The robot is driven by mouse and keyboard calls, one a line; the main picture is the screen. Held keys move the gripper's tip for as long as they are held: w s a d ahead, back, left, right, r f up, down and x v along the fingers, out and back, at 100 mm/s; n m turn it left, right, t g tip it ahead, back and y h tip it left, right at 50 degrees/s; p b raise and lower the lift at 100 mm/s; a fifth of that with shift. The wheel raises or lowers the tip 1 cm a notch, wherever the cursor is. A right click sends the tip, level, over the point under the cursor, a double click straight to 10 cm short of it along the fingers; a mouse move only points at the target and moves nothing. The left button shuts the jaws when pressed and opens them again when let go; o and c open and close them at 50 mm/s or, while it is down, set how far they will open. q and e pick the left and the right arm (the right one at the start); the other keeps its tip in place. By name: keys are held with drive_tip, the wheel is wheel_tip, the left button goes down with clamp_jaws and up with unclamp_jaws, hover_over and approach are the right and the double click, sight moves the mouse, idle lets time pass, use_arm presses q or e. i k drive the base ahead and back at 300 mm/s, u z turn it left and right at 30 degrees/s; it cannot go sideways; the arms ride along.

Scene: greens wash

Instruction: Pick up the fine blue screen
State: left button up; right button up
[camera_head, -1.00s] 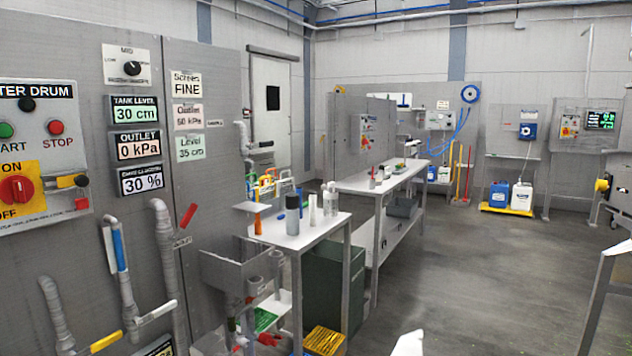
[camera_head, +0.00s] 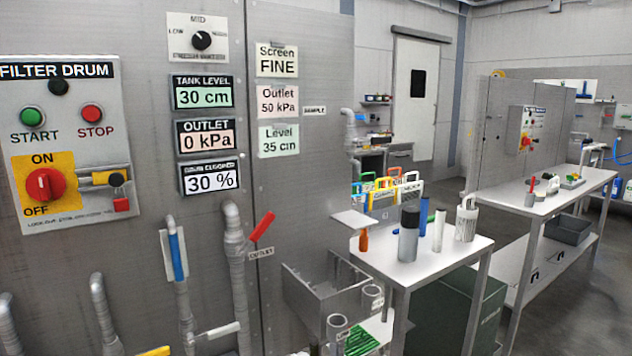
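A rack of screens with coloured handles (camera_head: 384,186) stands behind the small metal table, beside the grey panel. Green, orange, red, yellow and white handles show there. A small blue part (camera_head: 357,188) shows at the rack's left side; I cannot tell for sure that it is the fine screen's handle. The screens' lower parts are largely hidden by the table and its items. Neither of my grippers can be made out in the head view.
The small table (camera_head: 455,248) carries a dark-capped grey bottle (camera_head: 408,238), a white cylinder (camera_head: 439,230) and a white jug (camera_head: 467,222). An open metal trough (camera_head: 325,285) and pipes stand left of it. A longer bench (camera_head: 525,195) is at right, with open floor beyond.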

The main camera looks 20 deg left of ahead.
sight(358, 203)
drive_tip(key=u, duration=0.2)
drive_tip(key=i, duration=0.15)
drive_tip(key=z, duration=0.55)
drive_tip(key=k, duration=0.8)
drive_tip(key=z, duration=3.25)
drive_tip(key=i, duration=0.1)
drive_tip(key=u, duration=3.1)
drive_tip(key=i, duration=1.65)
drive_tip(key=u, duration=4.55)
drive_tip(key=i, duration=0.45)
drive_tip(key=u, duration=0.05)
